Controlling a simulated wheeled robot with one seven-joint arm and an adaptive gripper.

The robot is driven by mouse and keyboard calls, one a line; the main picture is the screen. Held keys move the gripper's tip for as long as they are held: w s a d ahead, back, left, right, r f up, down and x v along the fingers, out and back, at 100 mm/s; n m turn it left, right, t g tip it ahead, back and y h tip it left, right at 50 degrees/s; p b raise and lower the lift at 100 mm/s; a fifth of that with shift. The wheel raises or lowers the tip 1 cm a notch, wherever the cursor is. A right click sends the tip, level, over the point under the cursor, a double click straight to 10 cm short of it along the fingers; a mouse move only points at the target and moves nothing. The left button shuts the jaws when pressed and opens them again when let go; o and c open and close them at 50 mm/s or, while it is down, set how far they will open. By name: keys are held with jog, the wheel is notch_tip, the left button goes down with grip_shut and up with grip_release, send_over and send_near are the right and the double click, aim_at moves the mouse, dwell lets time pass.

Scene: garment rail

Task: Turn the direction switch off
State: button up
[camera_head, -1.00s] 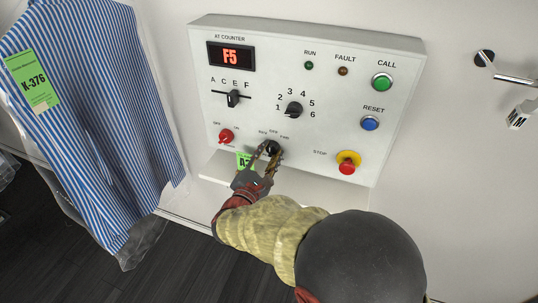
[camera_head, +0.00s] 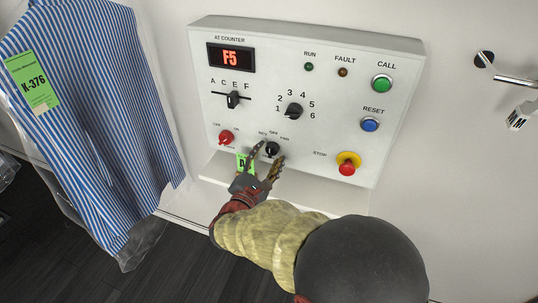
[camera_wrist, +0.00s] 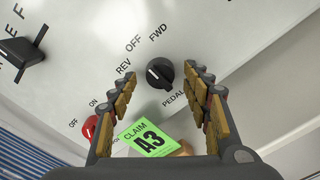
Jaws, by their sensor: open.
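The direction switch (camera_head: 272,149) is a black round knob low on the white control panel, under the labels REV, OFF and FWD. It also shows in the wrist view (camera_wrist: 160,74), with a white mark pointing up and left, toward the OFF label side; I cannot tell its exact setting. My gripper (camera_head: 267,156) is open just in front of the knob. In the wrist view the fingers (camera_wrist: 161,80) stand either side of the knob, apart from it, and hold nothing.
A green A3 claim tag (camera_wrist: 146,138) lies close under the fingers. A red switch (camera_head: 226,137) sits left of the knob, a yellow-and-red stop button (camera_head: 347,164) right. A ledge (camera_head: 300,198) runs below the panel. A bagged striped shirt (camera_head: 95,110) hangs at left.

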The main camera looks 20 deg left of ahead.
jog(key=s, duration=1.1)
jog(key=shift+a, duration=0.4)
jog(key=shift+f, duration=0.1)
jog(key=s+d+f+m+g+h, duration=0.1)
jog(key=s+d+f+g+h, duration=0.15)
jog(key=d+f, duration=0.35)
jog(key=s+d+f+m+g+h, duration=0.1)
jog(key=s+d+m+g, duration=0.4)
jog(key=d, duration=0.3)
jog(key=s+d+f+m+g+h, duration=0.1)
jog(key=s+d+f+m+g, duration=0.1)
jog(key=s+d+m+g, duration=0.55)
jog(key=s+d+r+m+t+y, duration=0.1)
jog(key=d+r+m+y, duration=0.1)
jog(key=d+r+m, duration=0.4)
jog(key=s+d+r+m+t+y+p, duration=0.1)
jog(key=s+d+r+m+y, duration=0.1)
jog(key=d+r+m, duration=0.5)
jog(key=d+r+y, duration=0.1)
jog(key=d, duration=0.2)
jog(key=shift+s+r+t+y, duration=0.15)
jog(key=shift+r+t+y, duration=0.15)
jog(key=shift+y, duration=0.05)
